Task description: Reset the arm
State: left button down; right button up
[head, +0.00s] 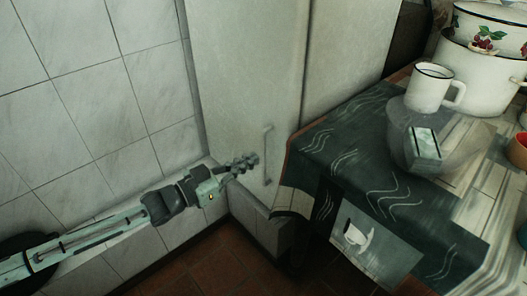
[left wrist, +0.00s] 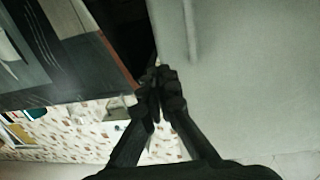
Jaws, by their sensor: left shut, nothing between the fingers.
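My left gripper (head: 245,163) is at the end of my left arm, which comes in from the lower left in the head view. It is in front of the pale cabinet door, near its vertical handle (head: 267,154), with the fingertips a little left of the handle. In the left wrist view the two dark fingers of my left gripper (left wrist: 158,80) meet at the tips, with nothing between them. I cannot tell whether they touch the door. My right gripper is not in either view.
The table (head: 300,143) with a dark patterned cloth stands to the right of the handle. On it are a white mug (head: 427,88), a small box (head: 424,146) and an enamel pot (head: 480,75). A tiled wall (head: 110,130) is at left. Brown floor shows below.

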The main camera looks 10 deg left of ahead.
pick_arm(q)
jog(key=s+a+f+n+g+y, duration=0.1)
jog(key=s+a+f+n+y, duration=0.2)
jog(key=f, duration=0.4)
jog(key=s+a+f+n+g+y, duration=0.1)
jog(key=s+a+f+y, duration=0.15)
jog(key=f+y, duration=0.35)
jog(key=s+a+f+n+g+y, duration=0.1)
jog(key=s+a+f+g+y, duration=0.1)
jog(key=s+a+f+g, duration=0.2)
jog(key=s+a+f+n+g+y, duration=0.2)
jog(key=s+a+f+g, duration=0.2)
jog(key=s+f, duration=0.6)
jog(key=s, duration=0.8)
jog(key=shift+a+f+y, duration=0.15)
jog(key=shift+a+y, duration=0.05)
jog(key=shift+y, duration=0.1)
jog(key=shift+w, duration=0.15)
